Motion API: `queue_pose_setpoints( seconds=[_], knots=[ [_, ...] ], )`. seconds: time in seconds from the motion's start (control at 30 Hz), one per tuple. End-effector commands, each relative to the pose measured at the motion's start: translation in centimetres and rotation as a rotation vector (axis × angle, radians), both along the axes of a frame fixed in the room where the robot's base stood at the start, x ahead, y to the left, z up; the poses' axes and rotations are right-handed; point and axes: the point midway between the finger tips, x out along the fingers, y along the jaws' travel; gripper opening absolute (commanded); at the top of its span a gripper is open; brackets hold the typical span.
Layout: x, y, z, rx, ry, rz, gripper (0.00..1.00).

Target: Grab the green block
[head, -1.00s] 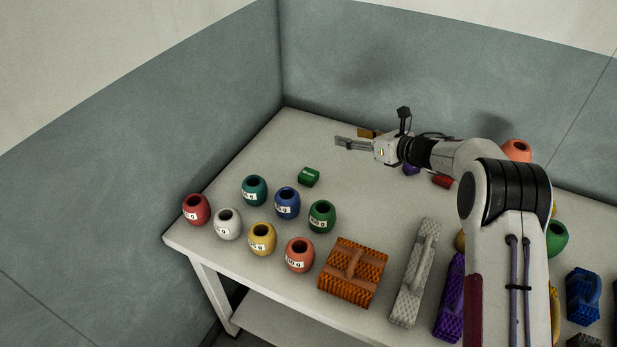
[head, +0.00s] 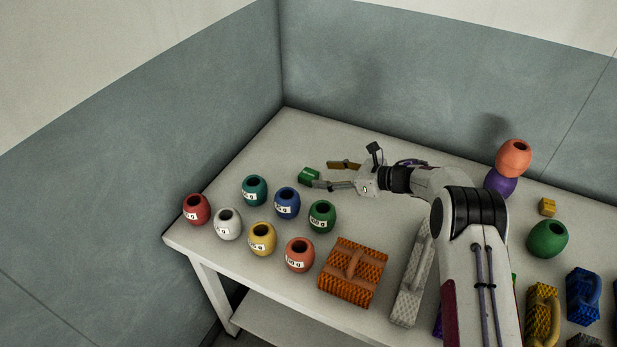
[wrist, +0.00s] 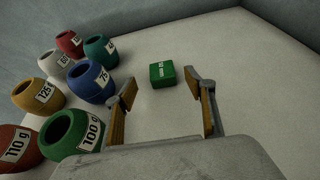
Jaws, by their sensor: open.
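The green block (head: 307,176) lies on the table behind the jars, with a small white label on it. It also shows in the wrist view (wrist: 162,74), upper centre, just ahead of the fingertips and roughly in line with the gap between them. My gripper (head: 322,174) is open and empty, low over the table and pointing left at the block. In the wrist view both fingers of my gripper (wrist: 161,84) stand apart with tan inner pads. In the head view the near fingertip overlaps or nearly meets the block's right edge; I cannot tell whether it touches.
Several labelled jars stand left and in front, the nearest being the green 100 g jar (head: 322,216) and the blue jar (head: 287,203). An orange brush-like block (head: 352,272) lies nearer the front. An orange jar (head: 514,157) sits on a purple one at right. Table behind the block is clear.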

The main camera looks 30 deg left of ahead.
Motion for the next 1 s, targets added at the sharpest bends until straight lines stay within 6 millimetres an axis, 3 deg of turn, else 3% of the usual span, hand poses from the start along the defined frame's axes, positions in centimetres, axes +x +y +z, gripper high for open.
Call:
queue_pose_setpoints(
  seconds=[0.33,1.0],
  knots=[
    [0.1,2.0,-0.9,0.0,0.0,0.001,0.54],
    [0.2,3.1,-1.6,-0.001,0.001,0.0,0.54]
  ],
)
